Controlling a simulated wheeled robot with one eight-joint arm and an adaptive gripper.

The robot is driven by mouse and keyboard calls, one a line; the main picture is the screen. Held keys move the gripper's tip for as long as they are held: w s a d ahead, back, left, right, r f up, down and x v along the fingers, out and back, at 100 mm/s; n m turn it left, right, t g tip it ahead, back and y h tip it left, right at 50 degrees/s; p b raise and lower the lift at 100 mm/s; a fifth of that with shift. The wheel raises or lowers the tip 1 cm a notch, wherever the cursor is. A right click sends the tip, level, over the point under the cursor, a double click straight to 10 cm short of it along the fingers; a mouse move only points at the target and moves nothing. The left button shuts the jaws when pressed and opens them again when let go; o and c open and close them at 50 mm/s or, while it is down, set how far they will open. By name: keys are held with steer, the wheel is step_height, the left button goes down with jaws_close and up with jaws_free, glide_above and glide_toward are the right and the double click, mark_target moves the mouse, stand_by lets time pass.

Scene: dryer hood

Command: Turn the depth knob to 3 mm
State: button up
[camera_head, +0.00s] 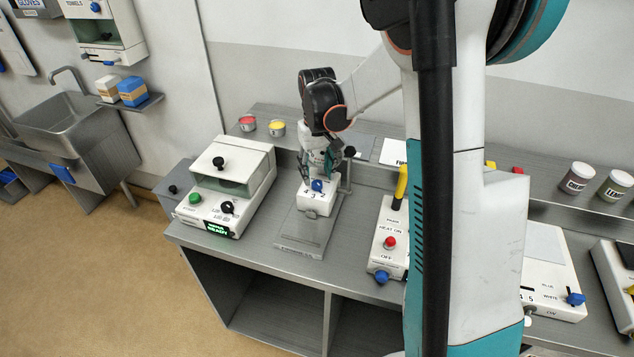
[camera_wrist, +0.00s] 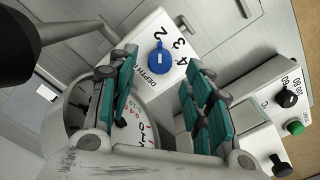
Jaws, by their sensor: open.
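My gripper (camera_head: 322,163) is open just above and behind the knob in the head view. In the wrist view its teal fingers stand apart, with the knob showing between and beyond their tips. I see no contact with the knob. A round dial face (camera_wrist: 98,105) is partly hidden behind the left finger.
The white box stands on a grey metal base (camera_head: 300,238) with an upright post beside it. A white machine with black knobs and a green button (camera_head: 195,198) stands close on the left. A heater unit with a red button (camera_head: 389,243) and yellow handle is on the right.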

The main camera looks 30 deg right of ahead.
mark_target(317, 183)
steer(key=shift+f+b, duration=0.3)
steer(key=shift+f, duration=1.5)
steer(key=c, duration=1.1)
